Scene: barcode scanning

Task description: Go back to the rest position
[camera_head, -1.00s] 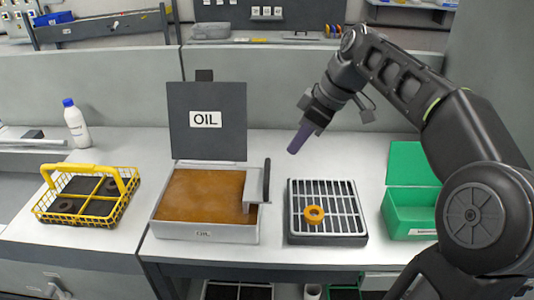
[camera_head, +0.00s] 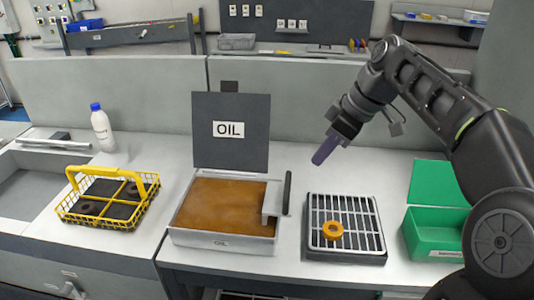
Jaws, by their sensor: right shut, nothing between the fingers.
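My right gripper (camera_head: 325,150) is raised above the bench, behind and above the drain rack. Its purple-grey fingers are shut with nothing between them, pointing down and left. It touches nothing. My right arm comes in from the right edge, bent at the elbow. My left gripper is out of view.
On the bench stand a yellow basket (camera_head: 151,184) with dark rings, an open oil tank (camera_head: 225,243) with its OIL lid (camera_head: 230,150) upright, a drain rack (camera_head: 374,240) with an orange ring (camera_head: 332,230), a green box (camera_head: 432,241) and a white bottle (camera_head: 102,132).

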